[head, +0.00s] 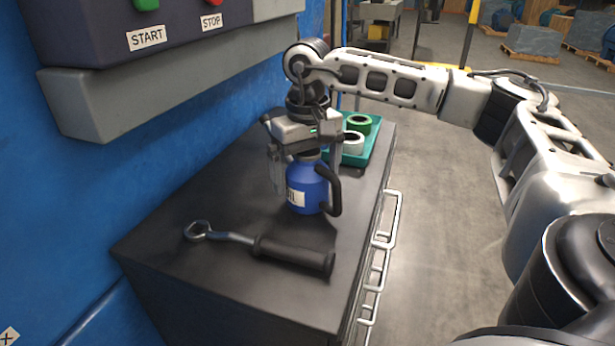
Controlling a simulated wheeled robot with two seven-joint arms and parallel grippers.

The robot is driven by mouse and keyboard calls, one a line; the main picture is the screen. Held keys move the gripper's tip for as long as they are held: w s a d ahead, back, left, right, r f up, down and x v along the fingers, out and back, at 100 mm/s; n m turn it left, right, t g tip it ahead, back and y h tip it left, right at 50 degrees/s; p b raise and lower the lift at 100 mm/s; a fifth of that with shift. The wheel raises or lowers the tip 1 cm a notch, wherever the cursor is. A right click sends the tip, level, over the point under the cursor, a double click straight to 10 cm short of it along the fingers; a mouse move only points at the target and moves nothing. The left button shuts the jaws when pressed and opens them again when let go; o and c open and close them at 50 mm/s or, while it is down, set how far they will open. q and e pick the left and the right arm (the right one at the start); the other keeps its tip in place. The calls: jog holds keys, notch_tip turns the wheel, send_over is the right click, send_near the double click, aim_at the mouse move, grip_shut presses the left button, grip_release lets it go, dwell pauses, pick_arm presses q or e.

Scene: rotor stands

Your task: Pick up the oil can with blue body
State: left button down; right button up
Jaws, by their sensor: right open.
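The oil can with a blue body (308,190) stands upright on the dark cabinet top (190,270). It has a black handle on its right side and a pale label on its left. My right gripper (305,180) is above the can and points down, with its open fingers on either side of the can's upper part. The gripper hides the can's top. I cannot tell whether the fingers touch the can. My left gripper is not in view.
A wrench with a black grip (262,246) lies in front of the can. Behind it, a teal tray (372,152) holds green and white rolls. A blue wall and a control box (180,100) with START and STOP buttons border the left. Handles (388,235) line the cabinet's right side.

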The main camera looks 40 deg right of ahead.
jog(key=shift+f, duration=0.55)
jog(key=c, duration=1.3)
jog(key=shift+o, duration=0.2)
jog(key=shift+r, duration=0.1)
